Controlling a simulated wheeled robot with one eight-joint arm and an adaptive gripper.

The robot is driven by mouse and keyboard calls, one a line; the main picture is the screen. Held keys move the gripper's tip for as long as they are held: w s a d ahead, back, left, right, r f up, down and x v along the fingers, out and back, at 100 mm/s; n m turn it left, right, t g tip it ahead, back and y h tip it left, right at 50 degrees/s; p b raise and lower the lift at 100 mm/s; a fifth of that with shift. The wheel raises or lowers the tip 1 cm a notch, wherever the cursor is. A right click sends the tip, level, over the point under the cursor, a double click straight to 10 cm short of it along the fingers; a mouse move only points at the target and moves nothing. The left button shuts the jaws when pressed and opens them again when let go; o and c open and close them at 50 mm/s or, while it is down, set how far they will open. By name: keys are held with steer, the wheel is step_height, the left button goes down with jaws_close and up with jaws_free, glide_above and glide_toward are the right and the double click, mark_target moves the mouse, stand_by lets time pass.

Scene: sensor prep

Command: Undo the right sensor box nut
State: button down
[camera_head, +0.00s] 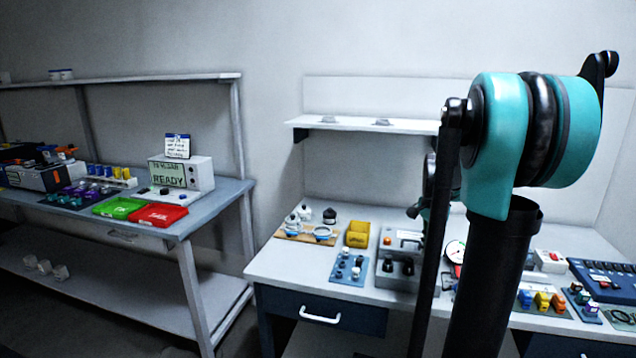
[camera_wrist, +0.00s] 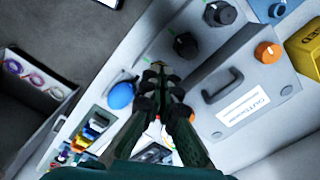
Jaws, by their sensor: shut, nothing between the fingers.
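The sensor box is a grey case with a black handle and a white label, in the wrist view (camera_wrist: 225,85) and on the right bench in the head view (camera_head: 411,241). One orange nut (camera_wrist: 268,52) shows at its upper right in the wrist view. Another orange-red part near its lower left is mostly hidden behind my fingers; I cannot tell if it is the second nut. My gripper (camera_wrist: 158,72) is shut and empty, its fingertips in front of the box's side in the picture. Two black knobs (camera_wrist: 186,45) are just beyond the tips. Contact cannot be told.
A blue round part (camera_wrist: 121,95) lies left of my fingers. A yellow bin (camera_head: 358,234) and a blue plate with knobs (camera_head: 349,268) stand left of the box. Coloured connectors (camera_head: 541,300) and a blue panel (camera_head: 603,277) are at right. My arm hides the bench middle.

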steer(key=shift+w+f, duration=0.3)
steer(key=shift+f, duration=0.8)
steer(key=shift+w+f, duration=0.3)
steer(key=shift+f, duration=0.75)
steer(key=shift+w+f, duration=0.3)
steer(key=shift+f, duration=0.8)
steer(key=shift+s+d, duration=0.1)
steer(key=shift+s, duration=0.6)
steer(key=shift+s+d, duration=0.1)
steer(key=shift+s, duration=0.2)
steer(key=shift+s+d, duration=0.15)
steer(key=shift+s, duration=0.05)
steer(key=shift+s+a+r, duration=0.1)
steer(key=shift+s+a, duration=0.15)
steer(key=shift+a, duration=0.05)
steer(key=shift+r, duration=2.95)
